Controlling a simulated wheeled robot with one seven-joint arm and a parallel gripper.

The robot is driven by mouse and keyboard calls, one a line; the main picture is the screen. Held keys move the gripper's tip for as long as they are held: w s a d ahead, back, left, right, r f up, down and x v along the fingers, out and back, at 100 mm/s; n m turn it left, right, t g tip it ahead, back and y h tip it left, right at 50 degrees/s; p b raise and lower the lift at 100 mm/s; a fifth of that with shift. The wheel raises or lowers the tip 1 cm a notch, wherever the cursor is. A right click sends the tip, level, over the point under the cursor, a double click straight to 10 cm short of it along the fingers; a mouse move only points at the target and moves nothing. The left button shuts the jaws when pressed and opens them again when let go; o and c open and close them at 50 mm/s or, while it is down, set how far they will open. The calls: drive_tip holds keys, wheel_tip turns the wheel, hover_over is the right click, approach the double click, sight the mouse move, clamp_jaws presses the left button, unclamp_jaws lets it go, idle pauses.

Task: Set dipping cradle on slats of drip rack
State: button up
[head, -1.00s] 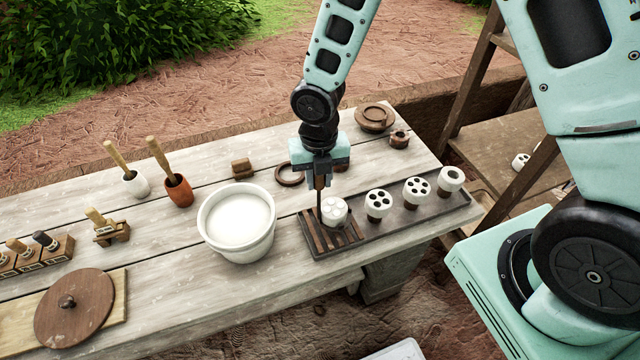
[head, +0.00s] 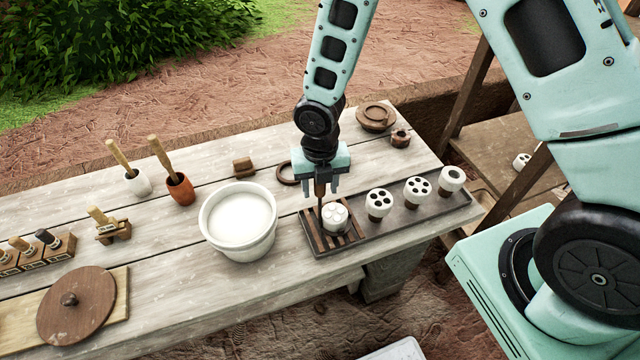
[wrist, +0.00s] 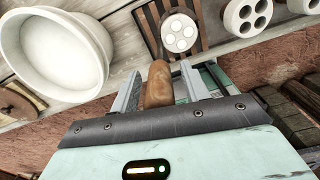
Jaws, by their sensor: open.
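The dipping cradle stands on the slats at the left end of the dark drip rack (head: 311,241), its brown wooden handle (head: 320,190) upright. A white piece (head: 335,216) with round spots on top sits beside the cradle's thin stem, over the slats; it also shows in the wrist view (wrist: 181,32). The cradle's lower part is hidden. My gripper (head: 320,190) is open, with a finger on each side of the handle. In the wrist view the handle (wrist: 158,85) stands between the spread fingers, with gaps visible.
A white bucket (head: 238,249) of pale liquid stands just left of the rack. Several white holed pieces (head: 379,203) stand along the dark tray to the right. A brown ring (head: 287,173) lies behind. The tabletop (head: 200,280) left of the bucket's front is clear.

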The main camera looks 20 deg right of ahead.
wheel_tip(320, 180, up, 12)
drive_tip(key=shift+f+b, duration=0.1)
drive_tip(key=shift+b, duration=0.3)
drive_tip(key=shift+s+r, duration=0.1)
drive_tip(key=shift+r, duration=0.15)
drive_tip(key=s+a+r+m, duration=0.1)
drive_tip(key=s+r+m, duration=0.4)
drive_tip(key=s+m, duration=0.5)
drive_tip(key=s+a+r+m, duration=0.1)
drive_tip(key=s+r+m, duration=0.3)
drive_tip(key=s+m, duration=0.5)
drive_tip(key=m, duration=0.7)
drive_tip(key=shift+s+a+r+m+y, duration=0.3)
drive_tip(key=shift+s+r, duration=0.05)
drive_tip(key=shift+s, duration=0.05)
wheel_tip(320, 180, down, 9)
drive_tip(key=b, duration=0.9)
drive_tip(key=shift+r, duration=0.1)
drive_tip(key=shift+c, duration=1.1)
